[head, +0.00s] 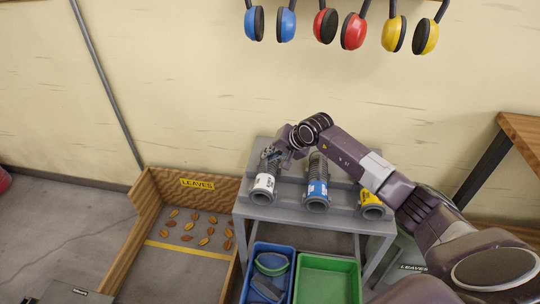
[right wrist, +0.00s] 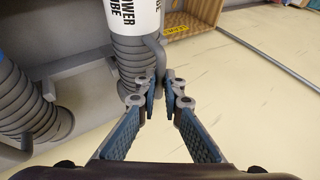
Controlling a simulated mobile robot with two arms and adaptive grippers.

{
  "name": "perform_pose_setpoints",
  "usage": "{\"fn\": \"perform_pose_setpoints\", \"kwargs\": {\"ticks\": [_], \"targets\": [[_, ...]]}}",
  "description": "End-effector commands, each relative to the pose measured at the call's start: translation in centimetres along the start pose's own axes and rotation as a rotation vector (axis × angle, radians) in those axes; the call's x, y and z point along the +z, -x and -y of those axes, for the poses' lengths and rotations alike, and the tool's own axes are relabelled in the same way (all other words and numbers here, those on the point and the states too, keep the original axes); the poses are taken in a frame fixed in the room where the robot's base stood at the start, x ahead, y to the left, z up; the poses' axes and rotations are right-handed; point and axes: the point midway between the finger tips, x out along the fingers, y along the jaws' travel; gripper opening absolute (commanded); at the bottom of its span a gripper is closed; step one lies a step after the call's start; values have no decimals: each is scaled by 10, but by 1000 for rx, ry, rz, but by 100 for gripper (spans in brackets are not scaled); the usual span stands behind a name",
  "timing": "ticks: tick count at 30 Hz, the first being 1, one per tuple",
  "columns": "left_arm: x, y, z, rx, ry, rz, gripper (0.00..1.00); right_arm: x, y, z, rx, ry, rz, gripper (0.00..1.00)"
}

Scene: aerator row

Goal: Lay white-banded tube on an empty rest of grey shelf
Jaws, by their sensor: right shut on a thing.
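The white-banded tube (head: 264,186) is a dark grey ribbed hose with a white printed band. It is at the left end of the grey shelf (head: 283,214), its band toward the front edge. I cannot tell whether it rests fully on the shelf. My right gripper (head: 273,156) is at its rear part. In the right wrist view the gripper (right wrist: 161,88) is shut on a grey handle-like part of the white-banded tube (right wrist: 138,48). My left gripper is not in view.
A blue-banded tube (head: 317,190) and a yellow-banded tube (head: 371,204) lie to the right on the shelf. Blue (head: 246,291) and green (head: 328,262) bins stand below. A wooden leaves bin (head: 150,215) is at left. Ear muffs (head: 354,31) hang above.

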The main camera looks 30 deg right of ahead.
Motion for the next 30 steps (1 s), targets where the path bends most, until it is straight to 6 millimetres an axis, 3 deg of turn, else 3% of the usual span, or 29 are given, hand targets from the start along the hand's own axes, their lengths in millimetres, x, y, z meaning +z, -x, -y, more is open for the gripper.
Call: {"fn": "perform_pose_setpoints", "kwargs": {"ticks": [1, 6, 17, 23, 30], "targets": [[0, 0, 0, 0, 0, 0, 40, -1, 0, 1, -2, 0, -1, 9], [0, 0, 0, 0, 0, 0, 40, 0, 0, 1, -2, 0, -1, 27], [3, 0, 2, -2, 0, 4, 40, 0, 3, -1, 1, 1, 0, 28], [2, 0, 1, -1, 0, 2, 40, -1, 29, -1, 2, 5, -3, 28], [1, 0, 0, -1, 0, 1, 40, -1, 80, -1, 1, 5, -3, 28]]}}
